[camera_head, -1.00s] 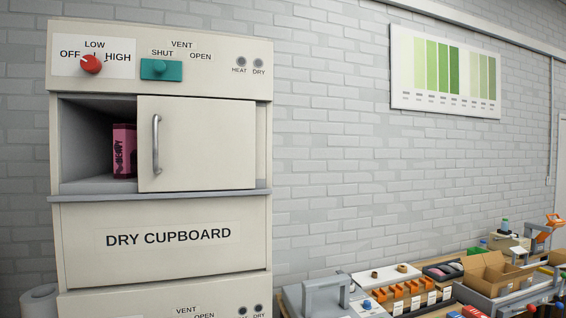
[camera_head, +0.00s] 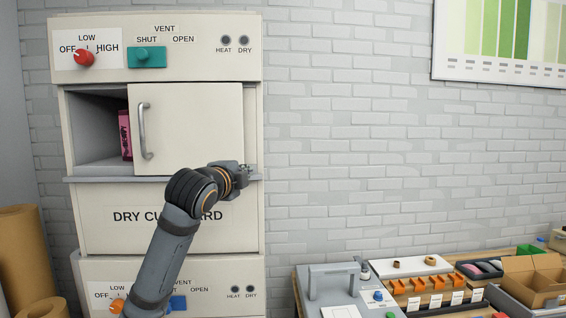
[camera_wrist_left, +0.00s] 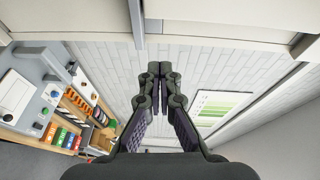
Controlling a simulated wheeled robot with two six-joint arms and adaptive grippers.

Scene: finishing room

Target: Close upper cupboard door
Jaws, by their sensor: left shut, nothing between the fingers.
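The upper cupboard door (camera_head: 190,125) is a cream sliding panel with a grey vertical handle (camera_head: 145,131). It covers the right part of the upper opening. The opening's left part (camera_head: 95,125) is uncovered, and a pink box (camera_head: 125,135) shows inside, partly behind the door. My left gripper (camera_head: 250,172) is at the door's lower right edge; I cannot tell whether it touches. In the left wrist view its fingers (camera_wrist_left: 158,72) are together with nothing between them. My right gripper is not in view.
A ledge (camera_head: 90,179) runs below the opening. Above are a red knob (camera_head: 84,58) and a teal vent slider (camera_head: 147,57). A bench with a grey device (camera_head: 335,290) and trays stands at the lower right. Brown rolls (camera_head: 22,255) stand at the left.

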